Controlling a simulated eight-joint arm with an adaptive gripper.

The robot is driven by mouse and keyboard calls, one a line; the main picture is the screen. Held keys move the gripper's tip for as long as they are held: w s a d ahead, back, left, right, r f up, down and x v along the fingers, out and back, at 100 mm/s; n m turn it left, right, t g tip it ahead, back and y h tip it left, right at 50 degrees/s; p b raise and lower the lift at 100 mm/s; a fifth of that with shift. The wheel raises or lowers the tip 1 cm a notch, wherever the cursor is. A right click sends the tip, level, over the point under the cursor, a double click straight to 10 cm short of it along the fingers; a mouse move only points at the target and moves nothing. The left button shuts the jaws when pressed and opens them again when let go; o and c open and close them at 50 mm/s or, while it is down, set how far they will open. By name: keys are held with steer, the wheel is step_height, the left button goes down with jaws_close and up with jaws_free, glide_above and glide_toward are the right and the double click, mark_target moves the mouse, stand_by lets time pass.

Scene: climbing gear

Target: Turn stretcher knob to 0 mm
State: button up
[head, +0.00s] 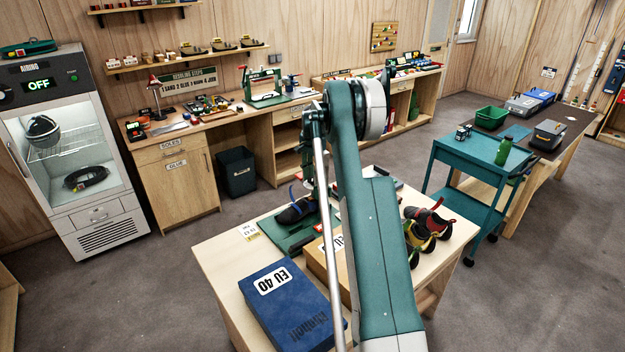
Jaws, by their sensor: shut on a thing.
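A dark climbing shoe (296,212) with a blue strap sits on a green base (268,226) on the near wooden table. This looks like the shoe stretcher. My raised arm covers the area just right of the shoe, and I cannot make out the stretcher knob or any scale. My gripper is hidden behind my own arm, so its fingers and their hold on anything do not show.
The near table (222,250) also bears a blue EU 40 box (290,305), a brown box (318,262) partly behind my arm, and colourful shoes (425,225) at right. A teal cart (470,160) stands behind right. Grey floor is open at left.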

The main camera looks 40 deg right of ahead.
mark_target(312, 178)
steer(key=shift+n, duration=0.8)
steer(key=o, duration=0.6)
steer(key=shift+r, duration=0.15)
step_height(312, 178, up, 12)
stand_by(0.4)
